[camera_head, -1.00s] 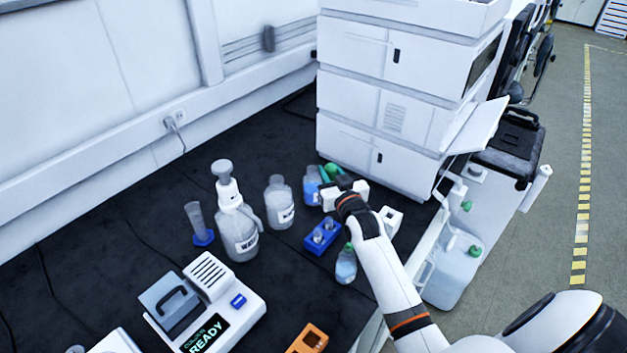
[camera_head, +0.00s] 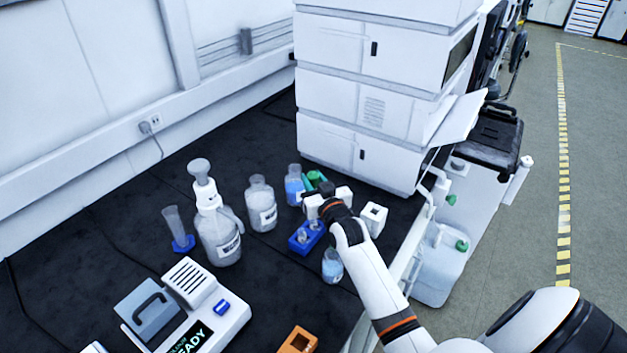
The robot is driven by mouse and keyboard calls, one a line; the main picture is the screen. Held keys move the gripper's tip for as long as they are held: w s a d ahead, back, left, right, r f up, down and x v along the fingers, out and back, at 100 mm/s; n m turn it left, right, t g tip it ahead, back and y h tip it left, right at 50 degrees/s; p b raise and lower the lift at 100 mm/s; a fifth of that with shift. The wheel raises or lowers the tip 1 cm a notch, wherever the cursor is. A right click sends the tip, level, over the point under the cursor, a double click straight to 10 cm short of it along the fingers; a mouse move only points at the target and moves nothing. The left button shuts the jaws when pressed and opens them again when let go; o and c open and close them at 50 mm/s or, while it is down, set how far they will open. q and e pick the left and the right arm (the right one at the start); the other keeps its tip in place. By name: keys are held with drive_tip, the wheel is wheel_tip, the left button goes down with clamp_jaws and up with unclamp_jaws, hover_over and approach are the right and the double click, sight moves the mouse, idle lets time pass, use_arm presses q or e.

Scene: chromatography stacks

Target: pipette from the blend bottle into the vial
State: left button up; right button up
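My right gripper (camera_head: 328,199) is over the back of the bench. Its two white fingers are spread apart, and I see nothing held between them. A blue rack (camera_head: 303,243) with small clear vials (camera_head: 303,236) stands just below and left of it. A bottle with blue liquid (camera_head: 294,188) stands behind and left of the gripper. A small bottle with pale blue liquid (camera_head: 332,268) stands in front of the rack. I cannot tell which bottle is the blend bottle. A green item (camera_head: 314,180), too small to identify, lies partly hidden behind the gripper. My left gripper is out of view.
A clear labelled bottle (camera_head: 262,207), a wash bottle (camera_head: 218,240) and a cylinder with a blue base (camera_head: 178,228) stand to the left. A white cube (camera_head: 373,219) stands right of my gripper. The instrument stack (camera_head: 360,110) rises behind. An orange block (camera_head: 298,341) is in front.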

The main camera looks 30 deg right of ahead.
drive_tip(key=shift+p, duration=0.35)
idle(0.3)
drive_tip(key=shift+c, duration=0.4)
clamp_jaws()
idle(0.8)
drive_tip(key=shift+o, duration=0.3)
unclamp_jaws()
idle(0.3)
drive_tip(key=shift+r, duration=0.1)
